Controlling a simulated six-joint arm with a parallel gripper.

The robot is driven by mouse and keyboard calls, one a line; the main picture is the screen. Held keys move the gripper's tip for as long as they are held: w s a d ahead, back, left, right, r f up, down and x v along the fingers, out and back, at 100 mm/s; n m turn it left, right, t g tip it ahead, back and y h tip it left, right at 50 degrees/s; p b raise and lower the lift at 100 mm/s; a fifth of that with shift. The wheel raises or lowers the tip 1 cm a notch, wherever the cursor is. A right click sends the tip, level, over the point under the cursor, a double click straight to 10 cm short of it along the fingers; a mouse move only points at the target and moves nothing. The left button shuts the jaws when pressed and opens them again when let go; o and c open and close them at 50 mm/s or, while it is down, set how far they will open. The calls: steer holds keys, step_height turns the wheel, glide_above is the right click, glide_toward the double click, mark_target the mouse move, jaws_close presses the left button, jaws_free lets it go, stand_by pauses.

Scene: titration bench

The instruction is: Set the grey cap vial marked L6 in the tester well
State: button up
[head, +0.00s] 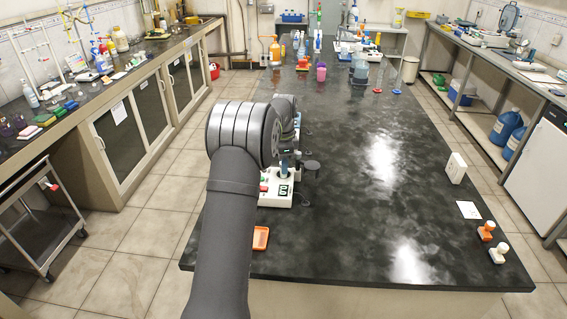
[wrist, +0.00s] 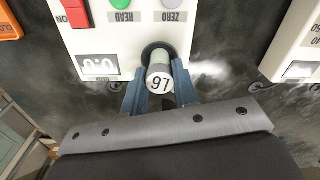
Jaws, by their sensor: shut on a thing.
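The vial (wrist: 160,80) shows its round cap top in the wrist view, with a mark that reads as L6 upside down. My gripper (wrist: 157,92) is shut on it, with one blue-grey finger on each side. The white tester (wrist: 85,40) lies just beyond, with its round dark well (wrist: 151,49) right behind the cap. The vial's lower part is hidden, so I cannot tell how deep it sits in the well. In the head view the tester (head: 274,200) stands at the left side of the bench, and my arm covers part of it and most of the gripper.
The tester has a red switch (wrist: 75,14) and a display (wrist: 100,66). A second white device (wrist: 295,45) stands to the right in the wrist view. An orange tray (head: 260,238) lies near the bench's front left edge. The bench middle (head: 360,210) is clear.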

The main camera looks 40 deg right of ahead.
steer(key=shift+f, duration=0.75)
steer(key=o, duration=1.3)
steer(key=shift+r, duration=0.1)
steer(key=shift+r, duration=2.9)
step_height(320, 180, down, 6)
steer(key=shift+f, duration=0.1)
steer(key=shift+r, duration=0.25)
